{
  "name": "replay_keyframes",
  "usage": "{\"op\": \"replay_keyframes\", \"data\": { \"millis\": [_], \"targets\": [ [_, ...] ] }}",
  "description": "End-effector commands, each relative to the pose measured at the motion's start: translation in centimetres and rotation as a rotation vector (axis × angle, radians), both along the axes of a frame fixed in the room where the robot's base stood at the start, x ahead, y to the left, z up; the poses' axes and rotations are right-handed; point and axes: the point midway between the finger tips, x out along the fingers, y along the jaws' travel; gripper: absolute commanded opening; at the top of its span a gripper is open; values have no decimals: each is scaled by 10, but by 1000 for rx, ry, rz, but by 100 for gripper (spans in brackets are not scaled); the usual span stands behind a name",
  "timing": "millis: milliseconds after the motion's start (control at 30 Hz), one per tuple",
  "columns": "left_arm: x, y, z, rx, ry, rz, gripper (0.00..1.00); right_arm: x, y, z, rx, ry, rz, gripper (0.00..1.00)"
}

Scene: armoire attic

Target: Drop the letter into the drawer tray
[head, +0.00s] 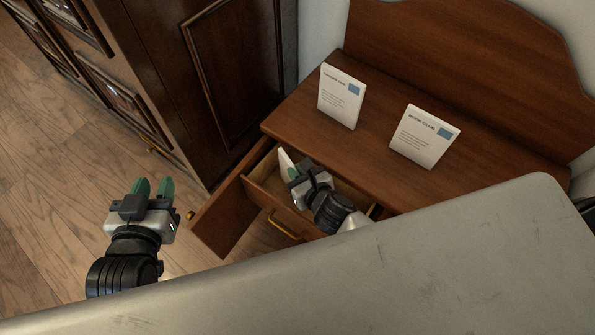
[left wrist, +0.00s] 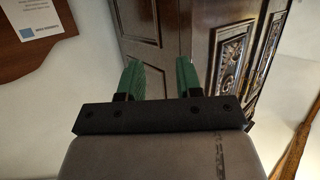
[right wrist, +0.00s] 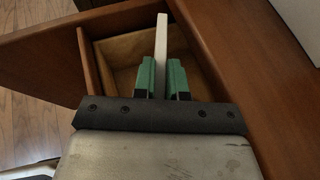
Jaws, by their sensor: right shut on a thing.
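My right gripper (head: 297,174) is shut on a thin white letter (head: 286,163), over the open drawer of the wooden desk. In the right wrist view the letter (right wrist: 161,52) stands on edge between the green fingertips (right wrist: 161,78). The pale wooden drawer tray (right wrist: 121,65) lies below and around it. In the head view the drawer tray (head: 266,177) is partly hidden by my right gripper. My left gripper (head: 152,187) is open and empty, away from the desk, and its parted fingertips (left wrist: 158,80) show in the left wrist view.
Two white printed cards, one on the left (head: 341,96) and one on the right (head: 424,137), stand on the desk top (head: 375,130). A dark wooden armoire (head: 215,85) stands left of the desk. A wooden panel (head: 228,213) juts out at the drawer's left.

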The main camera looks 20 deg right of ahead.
Motion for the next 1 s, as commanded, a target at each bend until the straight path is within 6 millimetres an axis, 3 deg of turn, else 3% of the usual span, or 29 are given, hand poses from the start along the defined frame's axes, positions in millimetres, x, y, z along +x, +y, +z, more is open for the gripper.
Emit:
{"op": "replay_keyframes", "data": {
  "millis": [533, 567, 700, 1000],
  "targets": [
    [5, -3, 13, -25, -104, -6, 35, 0, 0, -11, 0, 0, 0, 0],
    [5, -4, 13, -26, -104, -6, 35, 0, 0, -11, 0, 0, 0, 14],
    [5, -4, 13, -26, -101, -7, 35, 0, 0, -11, 0, 0, 0, 35],
    [5, -4, 12, -25, -97, -7, 35, 0, 0, -10, 0, 0, 0, 38]
  ]
}}
